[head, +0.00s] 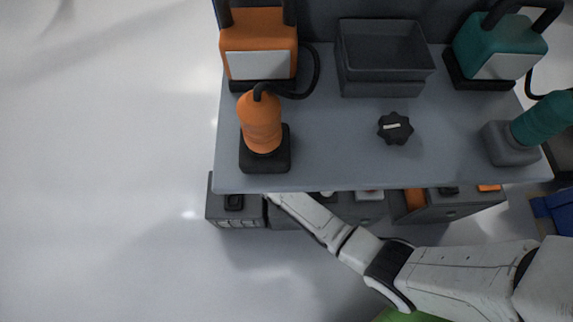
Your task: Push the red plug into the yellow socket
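I see no clearly red plug and no yellow socket. An orange plug-like piece (261,122) with a black cable stands upright on a dark square base (265,160) at the table's front left. Its cable runs back to an orange box (258,32) with a pale front panel. A teal plug-like piece (543,118) leans over a grey base (511,144) at the right, and a teal box (499,48) stands behind it. My arm reaches from the lower right to the table's front edge; its far end passes out of sight there, so my gripper is hidden.
The grey table (335,150) has an empty dark tray (385,60) at the back and a black knob (395,128) near the middle. Dark drawers or bins (235,205) sit below the front edge. The tabletop between the orange piece and knob is clear.

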